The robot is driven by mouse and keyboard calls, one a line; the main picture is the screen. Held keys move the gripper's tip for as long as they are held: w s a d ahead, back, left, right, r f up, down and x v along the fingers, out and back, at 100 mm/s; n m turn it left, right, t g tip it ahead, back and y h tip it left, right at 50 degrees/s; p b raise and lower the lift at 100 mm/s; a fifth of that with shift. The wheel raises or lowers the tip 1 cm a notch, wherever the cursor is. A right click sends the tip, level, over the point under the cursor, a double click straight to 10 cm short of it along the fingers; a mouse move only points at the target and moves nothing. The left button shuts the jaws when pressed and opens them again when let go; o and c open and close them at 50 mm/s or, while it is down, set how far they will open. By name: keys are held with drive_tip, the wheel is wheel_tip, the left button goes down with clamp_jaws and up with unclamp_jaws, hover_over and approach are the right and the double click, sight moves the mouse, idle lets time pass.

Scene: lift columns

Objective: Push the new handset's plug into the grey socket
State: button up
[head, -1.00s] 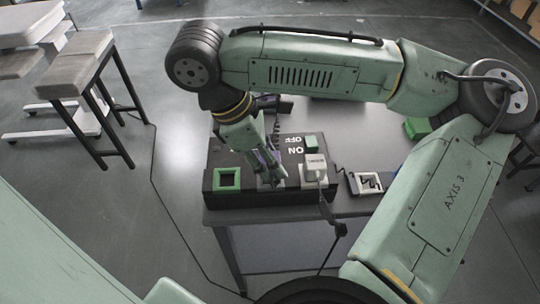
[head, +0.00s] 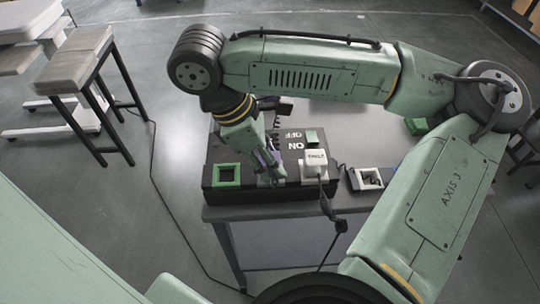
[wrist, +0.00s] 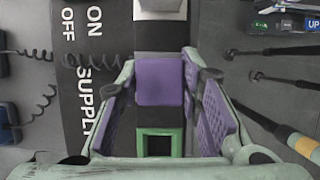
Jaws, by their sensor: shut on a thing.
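My gripper (head: 268,179) points down over the middle of a black supply box (head: 204,180). In the wrist view my gripper (wrist: 160,108) is shut on a purple block-shaped plug (wrist: 160,82), held between its purple pads. The grey socket cannot be made out; the plug and fingers hide the box top under them. I cannot tell how deep the plug sits. A dark handset (head: 273,104) with a coiled cord lies behind the gripper.
A green-framed socket (head: 226,185) is left of the gripper on the box. A white labelled plug (head: 315,164) with a cable stands close on the right. A pale-framed square piece (head: 352,180) lies right of the box on the table (head: 340,209).

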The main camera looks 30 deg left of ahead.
drive_tip(key=o, duration=1.1)
drive_tip(key=shift+o, duration=0.3)
drive_tip(key=shift+o, duration=1)
drive_tip(key=shift+r, duration=0.1)
drive_tip(key=shift+r+p, duration=0.65)
drive_tip(key=shift+r, duration=2.8)
